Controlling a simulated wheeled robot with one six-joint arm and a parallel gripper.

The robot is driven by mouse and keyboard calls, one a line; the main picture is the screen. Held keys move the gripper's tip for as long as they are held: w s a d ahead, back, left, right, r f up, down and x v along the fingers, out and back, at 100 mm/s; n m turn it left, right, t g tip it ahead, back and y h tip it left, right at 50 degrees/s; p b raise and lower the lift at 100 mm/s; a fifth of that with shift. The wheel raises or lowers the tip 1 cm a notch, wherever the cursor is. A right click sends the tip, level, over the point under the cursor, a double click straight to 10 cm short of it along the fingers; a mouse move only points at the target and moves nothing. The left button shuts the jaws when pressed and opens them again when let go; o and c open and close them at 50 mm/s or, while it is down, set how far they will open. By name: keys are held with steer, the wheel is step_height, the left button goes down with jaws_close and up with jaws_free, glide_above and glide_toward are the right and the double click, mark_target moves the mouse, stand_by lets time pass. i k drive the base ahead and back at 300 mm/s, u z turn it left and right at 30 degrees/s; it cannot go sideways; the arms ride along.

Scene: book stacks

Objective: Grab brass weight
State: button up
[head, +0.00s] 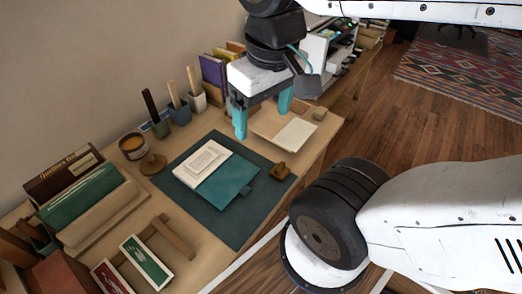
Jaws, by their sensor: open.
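A small golden-brown block with a raised knob, which looks like the brass weight (281,171), sits at the right edge of the dark teal mat (222,217) on the table. My gripper (263,114) hangs above the back part of the table with its two teal fingers pointing down. The fingers are apart, with nothing seen between them. The gripper is up and behind the weight in the picture, clear of it. The weight is in full view.
An open book with a teal cover (228,180) lies on the mat, left of the weight. A shallow tray with paper (296,134) is behind it. Brush cups (180,113), a round wooden disc (152,164) and upright books (85,195) stand left. Floor (385,122) lies right.

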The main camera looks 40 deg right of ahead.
mark_target(279, 172)
steer(key=k, duration=0.5)
steer(key=z, duration=2.05)
steer(key=k, duration=0.7)
steer(key=u, duration=1.2)
